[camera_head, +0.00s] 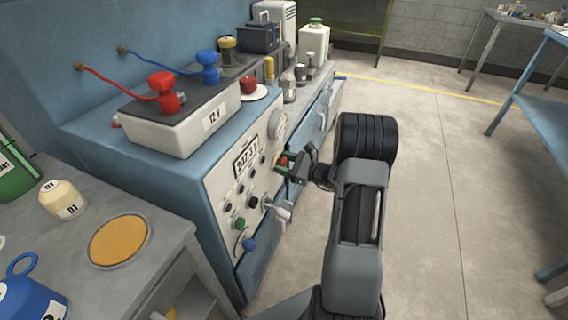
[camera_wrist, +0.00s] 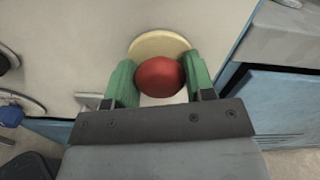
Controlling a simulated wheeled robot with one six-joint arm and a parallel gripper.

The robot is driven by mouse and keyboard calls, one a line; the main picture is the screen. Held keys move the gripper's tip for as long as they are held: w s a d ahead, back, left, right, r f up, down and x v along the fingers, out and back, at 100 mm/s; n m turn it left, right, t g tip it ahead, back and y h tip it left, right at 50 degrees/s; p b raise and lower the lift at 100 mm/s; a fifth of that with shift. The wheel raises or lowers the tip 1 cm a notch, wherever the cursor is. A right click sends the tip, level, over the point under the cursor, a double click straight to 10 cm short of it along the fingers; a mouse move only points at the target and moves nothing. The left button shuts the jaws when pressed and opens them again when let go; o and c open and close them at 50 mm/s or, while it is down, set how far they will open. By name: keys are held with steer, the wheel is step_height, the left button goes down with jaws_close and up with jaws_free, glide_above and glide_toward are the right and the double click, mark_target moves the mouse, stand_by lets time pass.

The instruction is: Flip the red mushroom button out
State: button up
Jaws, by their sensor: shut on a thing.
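The red mushroom button (camera_wrist: 160,77) sits in front of a round pale yellow plate (camera_wrist: 158,44) on the panel (camera_head: 238,174). My gripper (camera_wrist: 160,82) has green finger pads and is shut on the button, one pad on each side of it. In the head view my gripper (camera_head: 287,164) reaches the right part of the panel face, and only a little red shows between its fingers. The button's stem and base are mostly hidden by the fingers and the button's head.
The panel also carries a numeric display (camera_head: 245,163), several small knobs, a blue knob (camera_head: 249,244) and a white lever (camera_head: 278,209) below my gripper. A 12 V battery (camera_head: 180,128) stands on the bench above.

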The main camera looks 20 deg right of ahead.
steer(key=shift+v, duration=0.9)
steer(key=o, duration=0.9)
steer(key=shift+o, duration=0.6)
steer(key=shift+d, duration=0.15)
steer(key=shift+o, duration=1.2)
steer(key=p+v, duration=0.2)
steer(key=v, duration=1.1)
steer(key=shift+s+p, duration=0.3)
steer(key=shift+p, duration=0.05)
steer(key=shift+d, duration=0.15)
